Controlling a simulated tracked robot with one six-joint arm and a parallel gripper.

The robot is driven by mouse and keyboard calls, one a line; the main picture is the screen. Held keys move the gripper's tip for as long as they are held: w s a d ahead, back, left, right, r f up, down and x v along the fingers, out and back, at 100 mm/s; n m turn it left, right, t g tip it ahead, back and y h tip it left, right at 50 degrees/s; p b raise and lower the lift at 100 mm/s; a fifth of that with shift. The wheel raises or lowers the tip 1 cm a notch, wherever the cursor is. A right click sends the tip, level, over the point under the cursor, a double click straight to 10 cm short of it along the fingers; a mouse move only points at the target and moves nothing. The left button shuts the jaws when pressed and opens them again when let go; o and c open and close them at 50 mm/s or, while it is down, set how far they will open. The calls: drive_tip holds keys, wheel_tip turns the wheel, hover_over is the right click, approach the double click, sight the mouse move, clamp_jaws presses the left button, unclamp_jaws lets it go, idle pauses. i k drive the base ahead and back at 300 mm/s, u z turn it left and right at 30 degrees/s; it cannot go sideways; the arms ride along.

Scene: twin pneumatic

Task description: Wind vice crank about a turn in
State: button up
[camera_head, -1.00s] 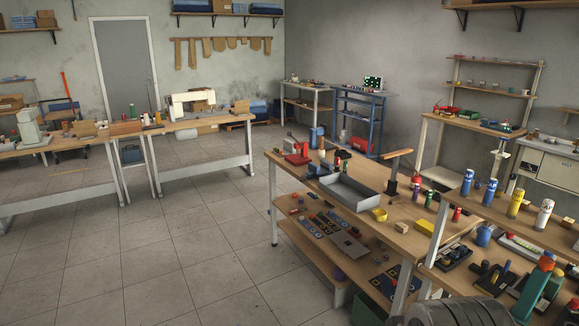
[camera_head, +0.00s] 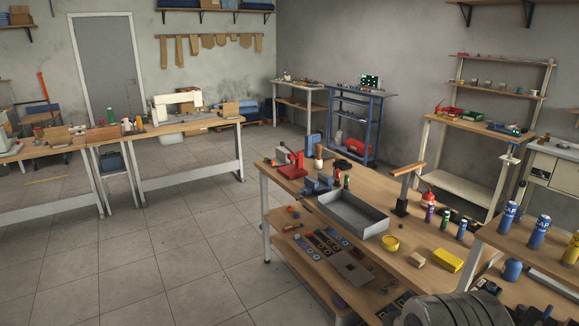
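A small blue vice (camera_head: 318,185) stands on the wooden workbench (camera_head: 412,279), at the left end of a grey open tray. Its crank is too small and partly hidden to make out at this distance. A red bench tool (camera_head: 291,163) stands just behind it to the left. My gripper is not in view. A grey rounded part at the bottom right edge seems to be my own arm, well short of the vice.
The grey tray (camera_head: 352,212), a yellow ring (camera_head: 390,243), a yellow block (camera_head: 447,261) and a wooden-armed post (camera_head: 404,188) crowd the bench top. A shelf with blue cans (camera_head: 508,217) is close on the right. Open tiled floor (camera_head: 170,265) lies left of the bench.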

sight(299, 193)
drive_tip(key=u, duration=0.35)
drive_tip(key=i, duration=2.25)
drive_tip(key=u, duration=0.95)
